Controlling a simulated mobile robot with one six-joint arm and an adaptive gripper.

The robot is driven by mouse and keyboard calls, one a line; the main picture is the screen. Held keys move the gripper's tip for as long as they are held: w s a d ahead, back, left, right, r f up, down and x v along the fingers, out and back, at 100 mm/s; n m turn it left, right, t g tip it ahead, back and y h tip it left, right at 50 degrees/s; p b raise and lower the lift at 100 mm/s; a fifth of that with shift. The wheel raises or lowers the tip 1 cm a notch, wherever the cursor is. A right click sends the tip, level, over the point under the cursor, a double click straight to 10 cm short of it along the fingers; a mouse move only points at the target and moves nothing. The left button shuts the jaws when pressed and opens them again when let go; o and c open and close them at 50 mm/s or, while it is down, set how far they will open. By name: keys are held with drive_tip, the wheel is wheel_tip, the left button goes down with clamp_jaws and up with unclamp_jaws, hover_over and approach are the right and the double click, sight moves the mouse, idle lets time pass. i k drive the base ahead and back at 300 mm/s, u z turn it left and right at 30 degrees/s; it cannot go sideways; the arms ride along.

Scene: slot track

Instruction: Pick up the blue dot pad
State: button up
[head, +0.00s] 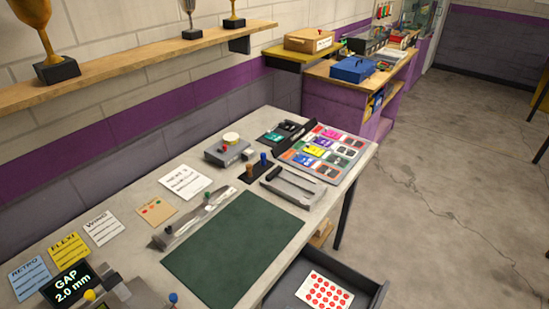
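I cannot make out a pad with blue dots. A white pad with rows of red dots (324,291) lies in the open grey drawer (378,296) under the workbench (345,188), at the bottom right of the head view. The part of the drawer towards the bottom edge is cut off by the frame. My gripper is not in view.
On the bench are a dark green mat (233,248), a grey ruler-like bar (195,220), a tray of coloured packets (322,152) and a gap display (72,282). A blue box (352,69) stands on a farther cabinet. Floor (450,180) at right is clear.

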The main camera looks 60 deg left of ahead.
sight(263, 156)
drive_tip(key=i, duration=2.65)
drive_tip(key=u, duration=2.6)
